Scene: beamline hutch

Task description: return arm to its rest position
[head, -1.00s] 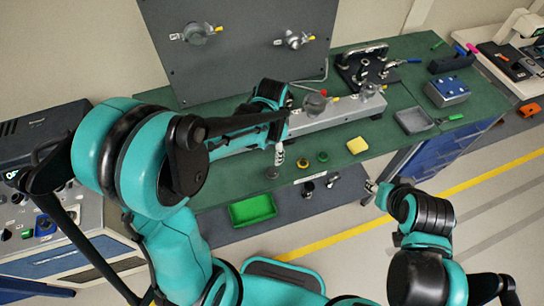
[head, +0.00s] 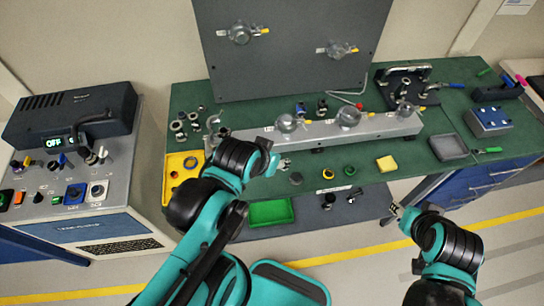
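My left arm (head: 215,195) comes in from the bottom left, bent and raised in front of the green workbench. Its wrist hides part of the bench's front edge. My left gripper (head: 284,164) is small and partly hidden by the wrist, so its fingers are hard to make out. No held object shows there. My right arm (head: 447,250) is at the lower right, over the floor in front of the bench. My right gripper (head: 389,214) points left, its fingers apart and nothing visible between them.
The green bench (head: 350,170) carries a grey rail (head: 330,132) with several round valves, a yellow sponge (head: 386,163), a grey tray (head: 450,147) and a yellow tray (head: 169,185). A green bin (head: 272,212) is below. A control console (head: 110,180) stands left. Floor at right is clear.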

